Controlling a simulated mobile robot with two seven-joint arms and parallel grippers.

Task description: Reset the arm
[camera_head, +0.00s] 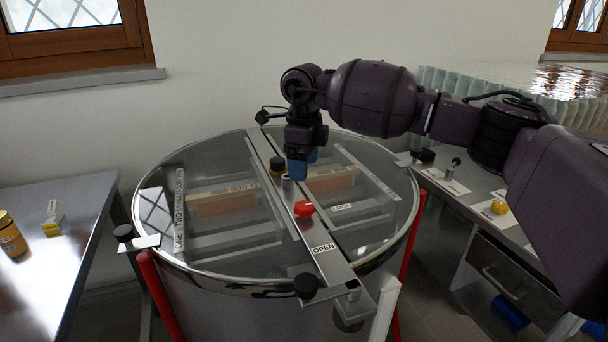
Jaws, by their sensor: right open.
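My right arm comes in from the right, bent over the round metal tank (236,291). Its dark purple links cross in front of the wall. My right gripper (300,168) points down with blue fingertips above the metal crossbar on the tank's clear lid. Nothing shows held in it, and it is open. A red knob (304,208) sits on the bar just below and in front of the fingertips. Whether the fingertips touch the bar cannot be told. My left gripper is out of view.
The crossbar carries an "OPEN" label (323,248); a "LOCK" label (341,208) lies to its right. A metal table (50,265) with an amber jar (11,238) stands left. A bench with a yellow knob (499,207) stands right, under my arm. Red legs (159,297) flank the tank.

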